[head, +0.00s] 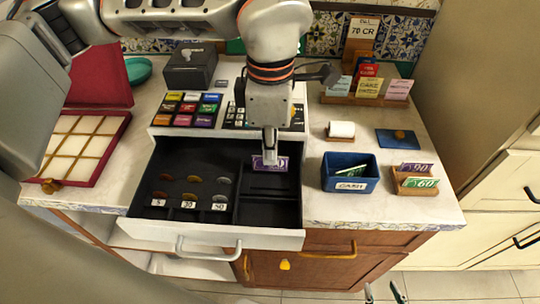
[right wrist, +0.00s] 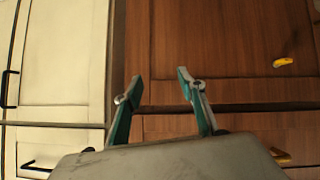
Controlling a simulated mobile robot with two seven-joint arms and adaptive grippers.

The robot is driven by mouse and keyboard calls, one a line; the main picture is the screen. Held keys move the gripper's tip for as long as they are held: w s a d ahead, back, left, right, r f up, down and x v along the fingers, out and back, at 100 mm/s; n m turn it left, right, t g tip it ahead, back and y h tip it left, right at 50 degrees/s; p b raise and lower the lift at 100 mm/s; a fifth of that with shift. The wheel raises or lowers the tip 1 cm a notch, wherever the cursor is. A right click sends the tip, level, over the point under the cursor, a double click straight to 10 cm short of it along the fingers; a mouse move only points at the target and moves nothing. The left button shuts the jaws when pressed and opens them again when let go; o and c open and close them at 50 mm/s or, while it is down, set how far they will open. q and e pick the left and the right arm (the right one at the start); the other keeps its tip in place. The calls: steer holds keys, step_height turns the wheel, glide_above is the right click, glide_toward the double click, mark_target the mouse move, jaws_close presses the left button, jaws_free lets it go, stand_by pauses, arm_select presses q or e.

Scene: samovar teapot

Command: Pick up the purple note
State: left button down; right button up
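A purple note (head: 281,164) stands at the back of the right part of the open cash drawer (head: 164,228). My left gripper (head: 270,156) points straight down at it, and its fingers overlap the note's middle in the head view. The fingers are seen edge-on, so I cannot tell whether they are closed on it. Another purple note (head: 417,167) stands in a small wooden holder (head: 402,184) on the counter at the right, behind a green note (head: 422,183). My right gripper (head: 385,292) is open and empty, low in front of the cabinet; it also shows in the right wrist view (right wrist: 160,88).
Coin compartments fill the drawer's left part. Behind it is a register with coloured keys (head: 187,108). A blue cash box (head: 350,183), paper roll (head: 341,130) and card stand (head: 367,98) are to the right. A red-framed tray (head: 78,150) is left.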

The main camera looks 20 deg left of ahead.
arm_select(q)
step_height(320, 180, up, 23)
steer(key=p, duration=0.6)
steer(key=shift+p, duration=0.4)
arm_select(e)
step_height(320, 180, up, 8)
steer(key=w, duration=0.1)
steer(key=shift+w+a, duration=0.2)
steer(key=shift+a, duration=0.05)
arm_select(q)
steer(key=shift+s+f, duration=0.1)
arm_select(e)
steer(key=shift+s, duration=0.1)
